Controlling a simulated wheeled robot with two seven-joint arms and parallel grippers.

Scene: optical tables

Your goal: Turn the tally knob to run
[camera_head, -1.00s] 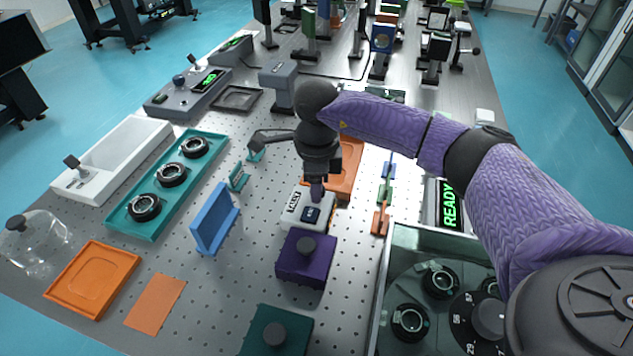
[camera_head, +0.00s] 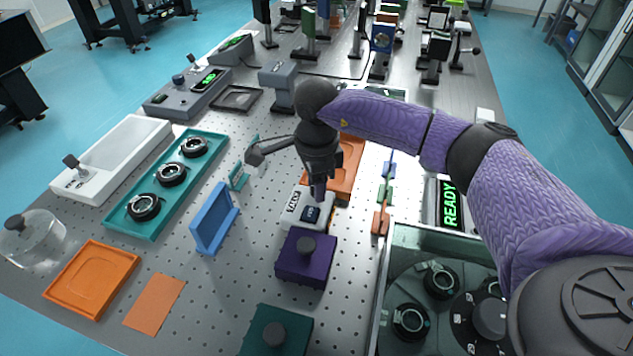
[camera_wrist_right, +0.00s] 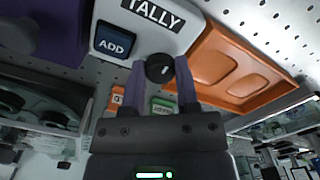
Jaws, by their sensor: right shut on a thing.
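The tally box is a light grey unit (camera_head: 290,222) on the perforated table, in the middle of the head view. In the right wrist view the box (camera_wrist_right: 185,33) shows the label TALLY, a dark blue ADD button (camera_wrist_right: 113,41) and a round black knob (camera_wrist_right: 159,68) with a pale mark. My right gripper (camera_wrist_right: 160,75) is shut on the knob, one purple finger on each side. In the head view the right gripper (camera_head: 318,192) points down at the box and hides the knob. My left gripper is not in view.
A purple block with a grey knob (camera_head: 305,262) stands directly in front of the box. An orange tray (camera_head: 350,165) lies behind it. A blue upright plate (camera_head: 213,220) stands to the left. A glass-walled case (camera_head: 385,290) and a READY display (camera_head: 449,204) are on the right.

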